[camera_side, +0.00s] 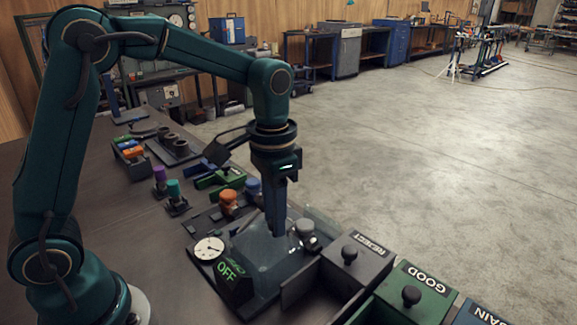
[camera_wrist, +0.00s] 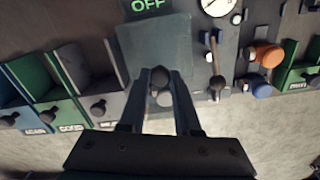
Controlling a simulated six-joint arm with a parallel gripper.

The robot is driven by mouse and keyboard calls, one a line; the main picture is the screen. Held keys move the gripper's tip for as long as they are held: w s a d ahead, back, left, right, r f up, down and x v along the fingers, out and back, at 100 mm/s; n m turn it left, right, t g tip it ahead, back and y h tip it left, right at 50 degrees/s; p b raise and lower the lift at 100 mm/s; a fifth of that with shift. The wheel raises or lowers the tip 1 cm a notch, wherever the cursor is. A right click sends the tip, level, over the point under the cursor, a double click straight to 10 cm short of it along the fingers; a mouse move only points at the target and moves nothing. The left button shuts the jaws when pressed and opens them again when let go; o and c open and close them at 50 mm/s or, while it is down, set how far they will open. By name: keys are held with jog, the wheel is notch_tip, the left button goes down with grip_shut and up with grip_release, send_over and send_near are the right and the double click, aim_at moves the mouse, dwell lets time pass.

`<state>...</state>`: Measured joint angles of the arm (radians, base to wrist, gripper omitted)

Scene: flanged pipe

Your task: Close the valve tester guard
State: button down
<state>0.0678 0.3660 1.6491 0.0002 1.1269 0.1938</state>
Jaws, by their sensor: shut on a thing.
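The valve tester's guard is a clear panel (camera_side: 268,250), left of and below my gripper in the side view; it shows as a grey-green see-through sheet (camera_wrist: 152,45) in the wrist view. My gripper (camera_side: 277,232) points straight down at it. In the wrist view its fingertips (camera_wrist: 161,80) are on either side of a dark round knob (camera_wrist: 160,76), and they are shut on it. A paler round part lies just below the knob there. The tester's green-lit OFF display (camera_side: 228,270) stands in front, beside a white dial (camera_side: 208,248). How far the guard is tilted is hard to tell.
Bins marked REJECT (camera_side: 355,262) and GOOD (camera_side: 412,292), with knobs on top, stand close on the right. An orange-capped valve (camera_side: 229,202) and a grey round part (camera_side: 305,229) are near the gripper. Other coloured valves and racks lie behind left.

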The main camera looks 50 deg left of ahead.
jog(key=shift+w+r, duration=0.1)
dwell(0.7)
jog(key=shift+w, duration=2.4)
jog(key=c, duration=0.6)
grip_release()
jog(key=shift+s+r, duration=0.1)
jog(key=shift+r, duration=2.45)
